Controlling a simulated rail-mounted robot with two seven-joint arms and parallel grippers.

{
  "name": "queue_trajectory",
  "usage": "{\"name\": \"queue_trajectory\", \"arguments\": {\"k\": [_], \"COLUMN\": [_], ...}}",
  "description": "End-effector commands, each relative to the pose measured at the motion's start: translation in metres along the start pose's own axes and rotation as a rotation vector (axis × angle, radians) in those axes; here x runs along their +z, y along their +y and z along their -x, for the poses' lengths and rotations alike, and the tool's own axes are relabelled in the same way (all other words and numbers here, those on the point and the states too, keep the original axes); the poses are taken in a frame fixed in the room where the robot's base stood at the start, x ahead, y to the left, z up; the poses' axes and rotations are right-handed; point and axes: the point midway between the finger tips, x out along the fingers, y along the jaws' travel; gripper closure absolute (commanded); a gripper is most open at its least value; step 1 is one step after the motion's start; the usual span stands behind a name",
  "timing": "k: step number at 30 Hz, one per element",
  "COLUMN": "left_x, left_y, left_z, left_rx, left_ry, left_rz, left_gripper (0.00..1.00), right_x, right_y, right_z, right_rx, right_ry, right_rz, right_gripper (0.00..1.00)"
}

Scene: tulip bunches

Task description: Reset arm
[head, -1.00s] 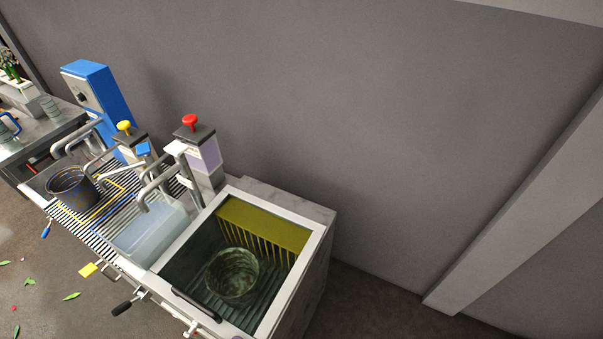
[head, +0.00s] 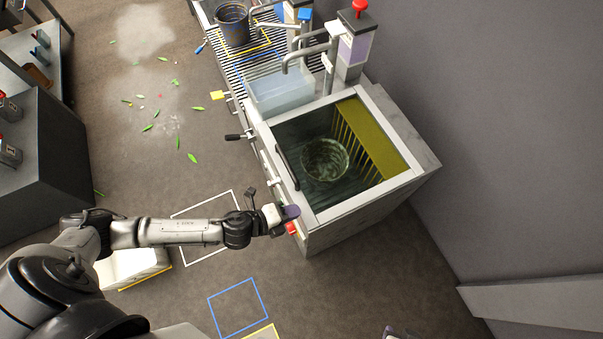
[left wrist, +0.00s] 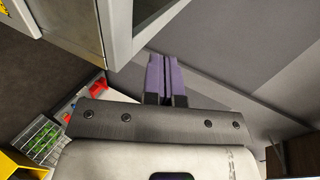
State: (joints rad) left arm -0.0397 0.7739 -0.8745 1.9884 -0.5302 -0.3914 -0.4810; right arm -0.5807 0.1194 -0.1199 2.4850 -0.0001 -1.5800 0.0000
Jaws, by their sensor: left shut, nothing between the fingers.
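My left gripper (head: 290,212) is at the front corner of the sink unit (head: 318,238), with its purple fingertips close to the unit's outer side. In the left wrist view its two purple fingers (left wrist: 164,78) lie together, shut, with nothing between them. I cannot tell from the head view whether it touches the unit. At the bottom edge of the head view a small dark and purple piece (head: 394,333) shows, probably part of my right gripper; most of it is cut off.
The basin holds a dark round container (head: 325,160). A clear tub (head: 280,95) and a dark bucket (head: 233,24) stand on the slatted counter. White (head: 203,193) and blue (head: 238,308) floor outlines lie nearby. Green leaves (head: 193,158) litter the floor. A wall closes the right side.

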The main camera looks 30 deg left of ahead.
Motion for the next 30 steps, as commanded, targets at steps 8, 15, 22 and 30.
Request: {"name": "queue_trajectory", "arguments": {"k": [8, 15, 22, 30], "left_x": [0.0, 0.0, 0.0, 0.004], "left_y": [-0.001, -0.003, -0.004, -0.002], "left_z": [0.05, 0.067, 0.072, 0.071], "left_rx": [-0.001, -0.003, -0.004, 0.006], "left_ry": [0.001, 0.0, 0.0, -0.024], "left_rz": [0.0, 0.0, 0.0, 0.049], "left_gripper": [1.0, 1.0, 1.0, 1.0], "right_x": [0.001, 0.001, 0.001, 0.001], "right_y": [-0.001, -0.001, -0.001, 0.002], "right_z": [-0.002, -0.002, -0.002, -0.002], "right_rx": [-0.004, -0.003, -0.002, 0.005], "right_ry": [-0.005, -0.005, -0.005, -0.006], "right_rz": [-0.004, -0.004, -0.001, 0.006], "right_gripper": [0.57, 0.57, 0.57, 0.57]}}
